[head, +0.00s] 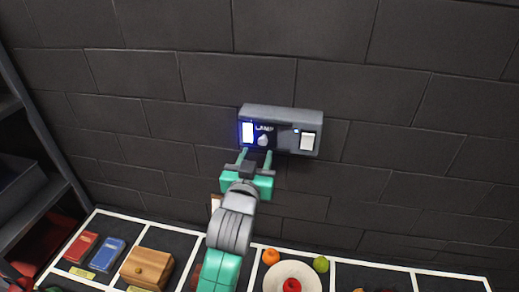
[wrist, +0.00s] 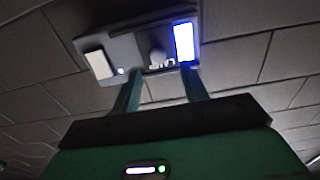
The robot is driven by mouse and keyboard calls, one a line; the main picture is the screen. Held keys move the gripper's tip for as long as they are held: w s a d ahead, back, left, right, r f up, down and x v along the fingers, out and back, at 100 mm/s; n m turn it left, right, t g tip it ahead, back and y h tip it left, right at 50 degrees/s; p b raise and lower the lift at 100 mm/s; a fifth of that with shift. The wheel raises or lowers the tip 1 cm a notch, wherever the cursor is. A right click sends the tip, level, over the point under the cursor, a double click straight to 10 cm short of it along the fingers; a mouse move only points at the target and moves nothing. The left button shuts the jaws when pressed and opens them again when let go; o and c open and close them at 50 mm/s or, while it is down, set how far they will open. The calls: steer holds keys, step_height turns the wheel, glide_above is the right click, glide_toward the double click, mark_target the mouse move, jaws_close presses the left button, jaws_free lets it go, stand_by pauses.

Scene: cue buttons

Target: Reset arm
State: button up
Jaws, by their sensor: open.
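A grey panel (head: 280,113) is mounted on the dark block wall. In the head view, a glowing blue-white button (head: 247,133) is at its left end and a plain white button (head: 307,142) at its right end. A small pale knob-like shape (head: 263,140) is between them. My gripper (head: 256,154) is open and empty, just below the panel's left half, fingers pointing at it. In the wrist view, the lit button (wrist: 184,42) is at the right, close to one fingertip, and the white button (wrist: 99,64) at the left. I cannot tell whether a fingertip touches the panel.
Below is a table divided by white lines (head: 150,222). It holds a red box (head: 82,247), a blue box (head: 107,254), a wooden box (head: 147,268), and a plate (head: 306,272) with fruit nearby. A dark shelf (head: 25,170) stands at the left. The wall around the panel is clear.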

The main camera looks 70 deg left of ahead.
steer(key=v, duration=0.3)
stand_by(0.5)
steer(key=w+d+r+m+t+h+p, duration=0.3)
steer(key=w+d+r+t, duration=0.15)
steer(key=d+r, duration=0.8)
steer(key=w+d+r+m+t+h+p, duration=0.2)
steer(key=w+d+r+t+p, duration=0.3)
steer(key=d+r, duration=0.7)
steer(key=s+d+r+m+t+h, duration=0.1)
steer(key=d+r+m+h, duration=0.1)
steer(key=d, duration=0.5)
steer(key=s+d+r+m+t+h+p, duration=0.1)
steer(key=s+d+r+m+t+h, duration=0.1)
steer(key=d+r+h, duration=0.2)
steer(key=s+d+r+m+t+h+p, duration=0.1)
steer(key=s+d+r+m+t+h, duration=0.1)
steer(key=d+r, duration=0.6)
steer(key=d+h, duration=0.1)
steer(key=d, duration=0.3)
steer(key=shift+r+h, duration=0.15)
steer(key=shift+h, duration=0.15)
steer(key=shift+d, duration=0.1)
